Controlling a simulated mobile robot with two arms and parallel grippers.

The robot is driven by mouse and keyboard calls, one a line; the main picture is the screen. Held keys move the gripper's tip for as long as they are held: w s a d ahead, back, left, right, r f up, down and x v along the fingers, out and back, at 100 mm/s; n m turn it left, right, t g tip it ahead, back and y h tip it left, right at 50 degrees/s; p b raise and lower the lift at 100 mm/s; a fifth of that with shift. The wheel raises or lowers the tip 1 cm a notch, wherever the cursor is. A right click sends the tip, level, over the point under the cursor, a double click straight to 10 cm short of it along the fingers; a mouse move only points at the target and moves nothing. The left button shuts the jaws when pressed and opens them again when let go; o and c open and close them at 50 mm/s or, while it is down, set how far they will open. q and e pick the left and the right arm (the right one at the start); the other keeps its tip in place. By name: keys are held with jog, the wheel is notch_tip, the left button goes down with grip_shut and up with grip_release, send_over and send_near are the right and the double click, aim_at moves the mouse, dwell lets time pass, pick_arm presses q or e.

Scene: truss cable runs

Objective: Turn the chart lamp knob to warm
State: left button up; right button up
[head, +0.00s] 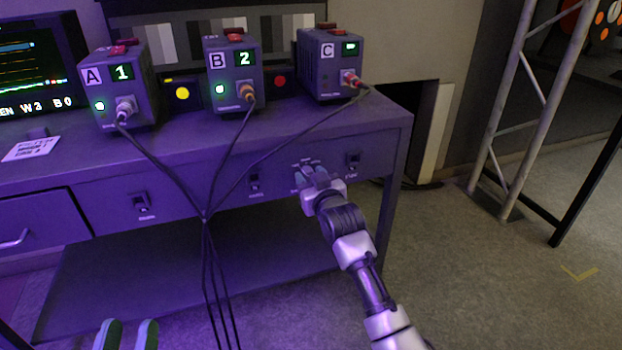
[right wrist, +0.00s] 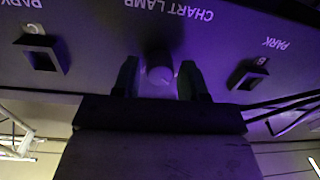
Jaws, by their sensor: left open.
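The chart lamp knob (right wrist: 160,70) is a small round knob on the desk's front panel, below the upside-down words CHART LAMP in the right wrist view. My right gripper (right wrist: 157,82) has one finger on each side of the knob. I cannot tell whether the fingers touch it. In the head view my right gripper (head: 318,180) is at the panel and hides the knob. The knob's pointer and its setting are not readable. My left gripper (head: 127,335) is open and empty at the bottom left of the head view.
Boxes A (head: 118,95), B (head: 233,80) and C (head: 330,68) stand on the desk (head: 180,140). Their black cables (head: 206,235) hang before the panel. Floor at right is clear near the truss (head: 520,100).

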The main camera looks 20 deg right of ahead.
jog(key=c, duration=0.6)
pick_arm(q)
jog(key=s+a+f+g+y+p, duration=0.3)
jog(key=f+g+p, duration=0.1)
jog(key=f+g, duration=0.6)
jog(key=s+a+f+g+y+p, duration=0.2)
jog(key=s+a+g+p, duration=0.1)
jog(key=s+g, duration=0.4)
jog(key=shift+s+n+p, duration=0.4)
jog(key=shift+s+p, duration=0.35)
jog(key=shift+s, duration=0.65)
pick_arm(e)
jog(key=shift+m, duration=5)
jog(key=shift+c, duration=0.2)
pick_arm(q)
jog(key=shift+a+f, duration=0.1)
jog(key=shift+f, duration=0.25)
pick_arm(e)
jog(key=o, duration=0.9)
